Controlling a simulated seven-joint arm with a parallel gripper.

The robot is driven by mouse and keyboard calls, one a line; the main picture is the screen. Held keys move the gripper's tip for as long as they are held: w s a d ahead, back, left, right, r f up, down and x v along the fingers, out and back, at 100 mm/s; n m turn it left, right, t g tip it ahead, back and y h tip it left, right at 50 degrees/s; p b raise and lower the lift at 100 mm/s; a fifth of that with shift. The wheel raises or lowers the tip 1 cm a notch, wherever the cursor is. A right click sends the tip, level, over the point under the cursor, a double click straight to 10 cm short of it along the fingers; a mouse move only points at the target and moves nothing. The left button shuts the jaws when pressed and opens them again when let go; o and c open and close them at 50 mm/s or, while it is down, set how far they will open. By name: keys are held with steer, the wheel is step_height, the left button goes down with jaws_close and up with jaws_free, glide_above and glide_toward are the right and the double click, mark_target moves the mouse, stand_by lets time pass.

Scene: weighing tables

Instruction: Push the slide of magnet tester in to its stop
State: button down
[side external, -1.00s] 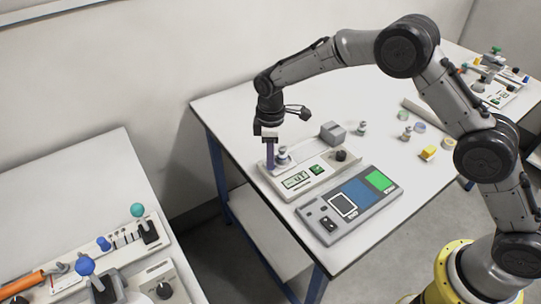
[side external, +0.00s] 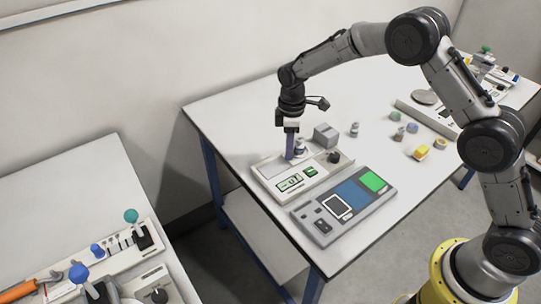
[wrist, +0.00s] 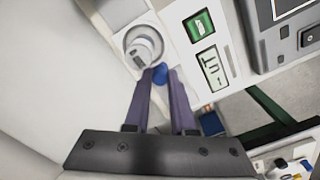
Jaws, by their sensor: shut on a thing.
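The magnet tester (side external: 272,172) is a pale box on the table with a small display, a green button and a black knob (side external: 333,157). A grey block (side external: 326,135) stands at its far side. A metal cylinder (wrist: 145,48) stands on a round seat on the tester, and shows close to the grey block in the side view (side external: 300,147). My gripper (wrist: 158,76) points down beside the cylinder, its purple fingers shut on a small blue knob (wrist: 160,73), apparently the slide's. The fingers partly hide the slide, and I cannot tell whether it touches its stop.
A grey panel device (side external: 345,207) with blue and green areas lies just in front of the tester. Small weights and a yellow block (side external: 421,153) lie to the right. A separate left table (side external: 70,200) carries other instruments.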

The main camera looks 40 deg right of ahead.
mark_target(301, 139)
steer(key=d, duration=0.4)
steer(key=shift+d, duration=0.1)
steer(key=c, duration=0.7)
jaws_free()
steer(key=shift+c, duration=0.2)
step_height(301, 139, up, 14)
